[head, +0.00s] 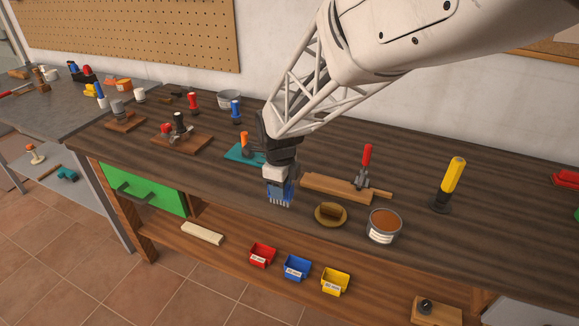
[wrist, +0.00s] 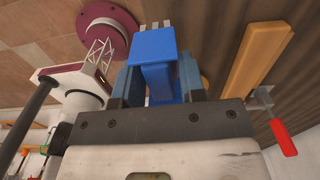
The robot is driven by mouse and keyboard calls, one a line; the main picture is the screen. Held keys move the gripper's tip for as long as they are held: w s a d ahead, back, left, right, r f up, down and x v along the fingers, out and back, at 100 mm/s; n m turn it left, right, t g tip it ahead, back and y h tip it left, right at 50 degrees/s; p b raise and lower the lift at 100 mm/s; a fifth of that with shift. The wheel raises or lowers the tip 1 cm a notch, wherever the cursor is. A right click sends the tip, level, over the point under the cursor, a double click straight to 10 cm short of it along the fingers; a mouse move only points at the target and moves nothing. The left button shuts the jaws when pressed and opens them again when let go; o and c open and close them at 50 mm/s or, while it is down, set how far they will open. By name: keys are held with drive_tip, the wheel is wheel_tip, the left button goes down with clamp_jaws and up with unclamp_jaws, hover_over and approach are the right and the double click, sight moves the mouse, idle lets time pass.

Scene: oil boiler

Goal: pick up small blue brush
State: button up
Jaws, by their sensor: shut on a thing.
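My gripper (head: 279,184) is over the front part of the dark workbench (head: 240,195), pointing down. It is shut on the small blue brush (head: 281,198), whose pale bristles show below the fingers. In the wrist view, the blue brush body (wrist: 154,46) sits between the two blue-grey fingers of my gripper (wrist: 158,80), with white bristle tufts at its far end. The fingers hide part of the brush. I cannot tell whether the bristles touch the bench top.
To the right are a wooden board (head: 325,188) with a red-handled clamp (head: 366,160), a round brown dish (head: 331,220), an open can (head: 384,232) and a yellow-handled tool (head: 453,175). Coloured bins (head: 297,268) sit on the lower shelf.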

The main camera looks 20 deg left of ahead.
drive_tip(key=s+d, duration=0.5)
drive_tip(key=s, duration=0.1)
drive_tip(key=shift+d+r, duration=0.2)
drive_tip(key=shift+r, duration=0.15)
idle(0.4)
drive_tip(key=o, duration=0.4)
drive_tip(key=shift+c, duration=1.4)
